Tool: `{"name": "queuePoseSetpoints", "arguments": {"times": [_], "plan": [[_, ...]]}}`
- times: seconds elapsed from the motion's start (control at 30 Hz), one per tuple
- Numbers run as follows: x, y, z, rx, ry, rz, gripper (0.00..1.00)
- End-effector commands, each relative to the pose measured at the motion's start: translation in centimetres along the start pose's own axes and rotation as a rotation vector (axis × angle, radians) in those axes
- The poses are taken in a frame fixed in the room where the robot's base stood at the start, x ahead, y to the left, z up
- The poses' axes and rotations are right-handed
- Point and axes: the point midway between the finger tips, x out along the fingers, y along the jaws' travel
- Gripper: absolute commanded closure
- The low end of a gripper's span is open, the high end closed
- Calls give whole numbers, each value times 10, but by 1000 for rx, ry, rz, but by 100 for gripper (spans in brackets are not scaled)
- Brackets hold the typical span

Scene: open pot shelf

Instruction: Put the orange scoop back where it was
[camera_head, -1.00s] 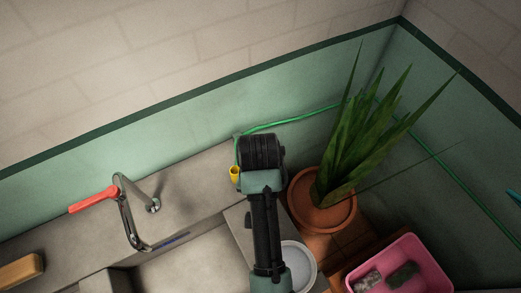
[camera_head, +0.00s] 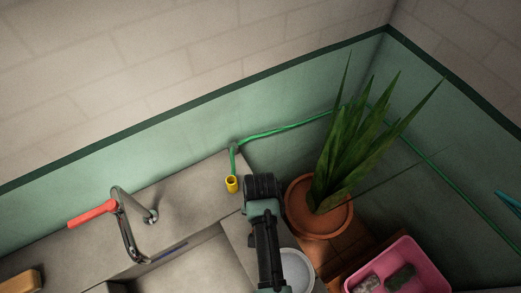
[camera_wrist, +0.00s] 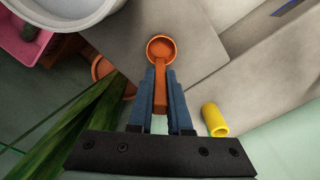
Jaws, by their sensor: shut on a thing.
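The orange scoop (camera_wrist: 161,50) shows in the wrist view with its round bowl pointing away from my gripper. My gripper (camera_wrist: 160,82) is shut on the scoop's handle, with one blue finger on each side. The bowl appears over the grey counter surface (camera_wrist: 200,25); I cannot tell whether it touches it. In the head view my arm and wrist hide the scoop and the fingers.
A yellow cup-like fitting (camera_head: 231,184) on the green hose stands just left of my wrist. A potted plant (camera_head: 318,207) is close on the right.

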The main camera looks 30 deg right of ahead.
Motion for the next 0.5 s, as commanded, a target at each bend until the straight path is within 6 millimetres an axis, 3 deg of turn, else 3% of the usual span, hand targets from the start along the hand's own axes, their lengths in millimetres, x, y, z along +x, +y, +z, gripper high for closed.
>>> {"name": "queuePoseSetpoints", "arguments": {"times": [0.17, 0.2, 0.33, 0.5], "plan": [[4, 0, 0, 0, 0, 0, 100], [3, 0, 0, 0, 0, 0, 78], [3, 0, 0, 0, 0, 0, 55], [3, 0, 0, 0, 0, 0, 53]]}}
